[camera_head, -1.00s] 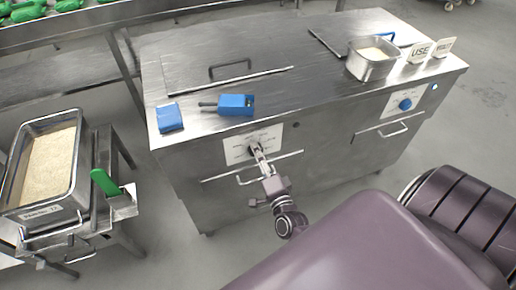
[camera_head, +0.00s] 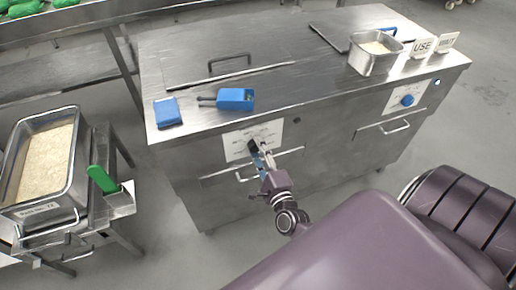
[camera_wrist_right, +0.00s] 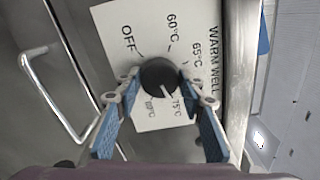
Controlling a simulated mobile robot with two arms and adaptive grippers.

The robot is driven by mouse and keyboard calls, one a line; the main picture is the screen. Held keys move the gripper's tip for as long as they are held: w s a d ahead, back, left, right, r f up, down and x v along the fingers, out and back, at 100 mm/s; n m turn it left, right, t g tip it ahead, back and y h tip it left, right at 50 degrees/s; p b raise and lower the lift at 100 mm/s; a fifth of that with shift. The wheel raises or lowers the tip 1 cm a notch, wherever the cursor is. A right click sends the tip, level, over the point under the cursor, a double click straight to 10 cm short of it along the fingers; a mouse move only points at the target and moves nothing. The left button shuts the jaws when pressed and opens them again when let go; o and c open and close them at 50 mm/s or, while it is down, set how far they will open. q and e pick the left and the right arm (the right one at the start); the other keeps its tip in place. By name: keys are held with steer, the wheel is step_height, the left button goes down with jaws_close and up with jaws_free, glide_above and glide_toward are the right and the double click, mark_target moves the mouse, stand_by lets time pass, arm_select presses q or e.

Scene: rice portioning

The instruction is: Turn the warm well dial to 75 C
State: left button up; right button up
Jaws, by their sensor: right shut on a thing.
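The warm well dial (camera_wrist_right: 159,77) is a round black knob with a white pointer line on a white label plate (camera_wrist_right: 119,17). The plate reads OFF, 60, 65, 75 and 80 °C and WARM WELL. The pointer aims down and right, toward the 75°C print. My right gripper (camera_wrist_right: 158,84) is shut on the dial, one blue-padded finger on each side. In the head view the right gripper (camera_head: 259,148) reaches the left label plate on the cabinet front, and its fingers partly hide the dial. My left gripper is not in view.
A bar handle (camera_wrist_right: 52,95) sticks out beside the plate. On the cabinet top (camera_head: 290,90) are a blue block (camera_head: 167,112), a blue handled tool (camera_head: 235,98) and a metal pan (camera_head: 375,58). A rice tray (camera_head: 78,170) stands left.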

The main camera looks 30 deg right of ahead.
steer(key=o, duration=1.2)
steer(key=shift+c, duration=0.2)
steer(key=v, duration=1.2)
